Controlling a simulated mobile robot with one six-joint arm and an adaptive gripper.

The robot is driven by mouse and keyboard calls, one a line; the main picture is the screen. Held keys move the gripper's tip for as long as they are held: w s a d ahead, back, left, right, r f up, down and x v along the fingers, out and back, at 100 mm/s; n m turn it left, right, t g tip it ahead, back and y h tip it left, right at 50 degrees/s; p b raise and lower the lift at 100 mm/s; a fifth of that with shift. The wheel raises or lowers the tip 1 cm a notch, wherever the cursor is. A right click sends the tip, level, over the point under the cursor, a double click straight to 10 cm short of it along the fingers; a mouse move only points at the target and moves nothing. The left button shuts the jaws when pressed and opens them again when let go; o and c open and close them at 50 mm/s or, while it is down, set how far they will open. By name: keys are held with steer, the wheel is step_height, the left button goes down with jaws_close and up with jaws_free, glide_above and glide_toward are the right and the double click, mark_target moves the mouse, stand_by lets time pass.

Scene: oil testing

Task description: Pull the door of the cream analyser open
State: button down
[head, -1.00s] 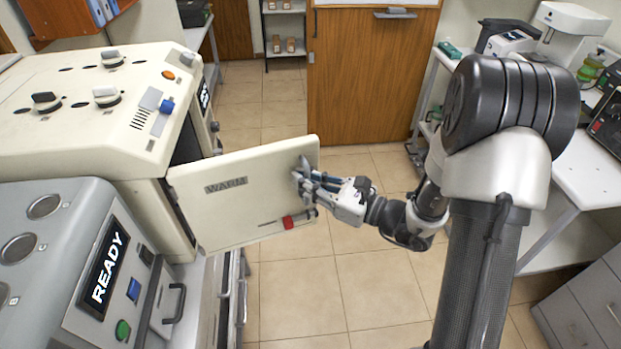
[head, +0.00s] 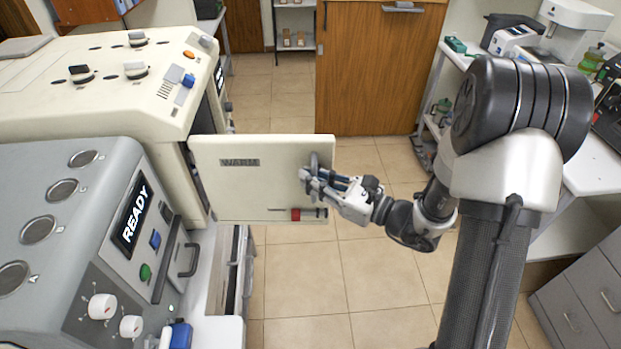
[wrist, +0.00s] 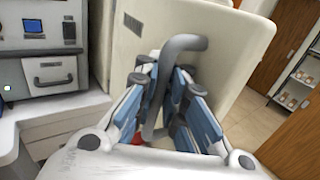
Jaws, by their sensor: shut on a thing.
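The cream analyser (head: 95,95) stands at the left in the head view. Its door (head: 245,180), labelled WARM, stands swung out from the body into the aisle. A grey handle (wrist: 185,45) is on the door's outer part and shows in the wrist view. My gripper (head: 312,182) is shut on this handle at the door's free edge. In the wrist view my fingers (wrist: 165,105) close around the handle's bar from both sides. A red part (head: 295,214) sits low on the door, below the handle.
A grey machine (head: 85,210) with a READY display stands in front of the analyser. A white bench (head: 590,175) with instruments and grey drawers (head: 590,310) are at the right. The tiled floor (head: 330,285) between is clear. A brown wooden door (head: 370,75) is at the back.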

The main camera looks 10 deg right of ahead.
steer(key=shift+w+d+f, duration=0.1)
steer(key=shift+d, duration=0.1)
steer(key=c, duration=2.2)
jaws_free()
steer(key=shift+o, duration=1.4)
steer(key=shift+d, duration=0.35)
steer(key=shift+a, duration=0.3)
steer(key=v, duration=1.2)
